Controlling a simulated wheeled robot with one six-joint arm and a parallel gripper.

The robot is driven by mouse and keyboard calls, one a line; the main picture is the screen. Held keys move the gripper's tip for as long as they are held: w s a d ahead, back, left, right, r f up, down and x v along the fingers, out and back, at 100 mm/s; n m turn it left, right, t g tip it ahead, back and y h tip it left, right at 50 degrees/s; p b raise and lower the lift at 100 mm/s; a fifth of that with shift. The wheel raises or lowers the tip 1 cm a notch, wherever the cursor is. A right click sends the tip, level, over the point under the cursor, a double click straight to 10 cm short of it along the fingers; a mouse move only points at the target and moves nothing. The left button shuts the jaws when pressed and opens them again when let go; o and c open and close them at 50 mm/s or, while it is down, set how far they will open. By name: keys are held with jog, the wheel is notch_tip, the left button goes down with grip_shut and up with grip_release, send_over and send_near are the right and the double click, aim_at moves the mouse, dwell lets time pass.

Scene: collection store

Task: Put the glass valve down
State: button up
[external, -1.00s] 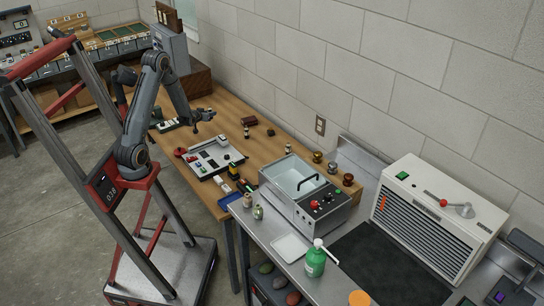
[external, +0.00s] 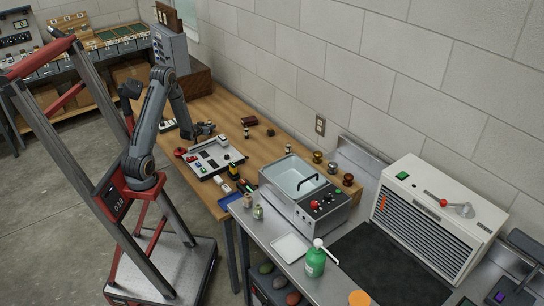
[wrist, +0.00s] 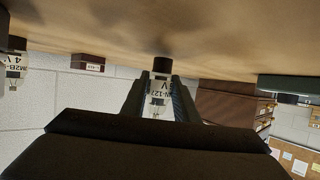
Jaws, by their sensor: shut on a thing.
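The glass valve (wrist: 158,92) is a small clear tube with a dark base and a printed label. In the wrist view, it sits between the two dark fingers of my gripper (wrist: 160,100), which is shut on it. That view is upside down, with the wooden bench (wrist: 130,25) along the top. The valve's dark base is at or very near the bench top; I cannot tell whether it touches. In the external view, my gripper (external: 204,129) is low over the bench, behind the tray of parts, and the valve is too small to make out.
Another labelled glass valve (wrist: 15,62) stands at the left of the wrist view. A dark red box (external: 249,121) lies towards the wall. A tray of parts (external: 228,170) is close in front of my gripper. A wooden box (external: 200,80) stands behind.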

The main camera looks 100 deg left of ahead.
jog(key=shift+f, duration=0.3)
jog(key=shift+f, duration=0.15)
jog(key=o, duration=1.1)
jog(key=shift+r, duration=0.25)
jog(key=p+v, duration=0.1)
jog(key=v, duration=0.2)
jog(key=shift+d, duration=0.1)
jog(key=shift+o, duration=0.6)
notch_tip(320, 180, up, 7)
jog(key=p, duration=0.5)
